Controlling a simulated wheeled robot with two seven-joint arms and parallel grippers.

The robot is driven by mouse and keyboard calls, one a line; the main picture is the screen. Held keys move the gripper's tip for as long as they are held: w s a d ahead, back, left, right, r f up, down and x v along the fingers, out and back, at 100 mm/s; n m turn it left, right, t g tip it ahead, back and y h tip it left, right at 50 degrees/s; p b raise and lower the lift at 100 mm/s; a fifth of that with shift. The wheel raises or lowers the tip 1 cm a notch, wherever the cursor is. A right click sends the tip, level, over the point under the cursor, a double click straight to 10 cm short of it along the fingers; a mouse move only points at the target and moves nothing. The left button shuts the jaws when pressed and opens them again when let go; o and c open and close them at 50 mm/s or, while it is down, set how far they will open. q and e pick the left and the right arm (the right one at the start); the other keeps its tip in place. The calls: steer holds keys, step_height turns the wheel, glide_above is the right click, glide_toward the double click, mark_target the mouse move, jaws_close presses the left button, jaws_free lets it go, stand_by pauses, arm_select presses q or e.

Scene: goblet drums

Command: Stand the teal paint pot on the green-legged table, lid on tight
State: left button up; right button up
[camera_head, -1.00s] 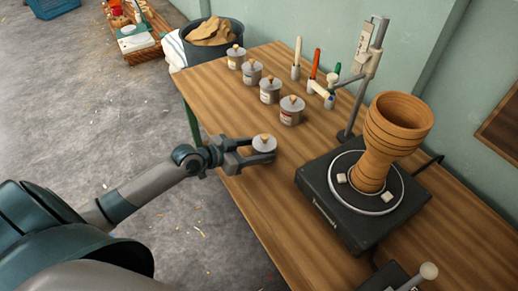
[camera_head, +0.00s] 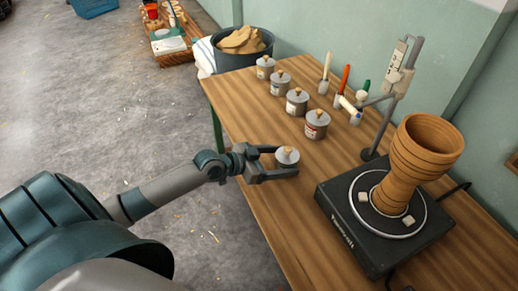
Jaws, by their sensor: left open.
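A small pot (camera_head: 287,156) with a grey lid and wooden knob stands near the left edge of the green-legged table (camera_head: 242,112). Its lid sits on top; I cannot tell how tight. Its body is mostly hidden, so I cannot make out a teal colour. My left gripper (camera_head: 284,163) is open, with its fingers reaching around the pot from the left, one on the far side and one on the near side. Several similar lidded pots, including the nearest one (camera_head: 317,124), stand in a row behind it. My right gripper is out of view.
A black turntable (camera_head: 345,226) carries a carved wooden goblet drum (camera_head: 405,180) to the right, beside an upright metal stand (camera_head: 385,115). Brushes and tools (camera_head: 343,80) stand near the wall. A dark tub (camera_head: 234,58) is behind the table. Bare tabletop lies around the gripper.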

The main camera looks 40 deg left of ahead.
arm_select(q)
steer(key=p+v, duration=0.1)
steer(key=v, duration=0.1)
steer(key=shift+s+a+r, duration=0.2)
steer(key=shift+s, duration=0.05)
steer(key=p+v, duration=0.3)
steer(key=v, duration=0.6)
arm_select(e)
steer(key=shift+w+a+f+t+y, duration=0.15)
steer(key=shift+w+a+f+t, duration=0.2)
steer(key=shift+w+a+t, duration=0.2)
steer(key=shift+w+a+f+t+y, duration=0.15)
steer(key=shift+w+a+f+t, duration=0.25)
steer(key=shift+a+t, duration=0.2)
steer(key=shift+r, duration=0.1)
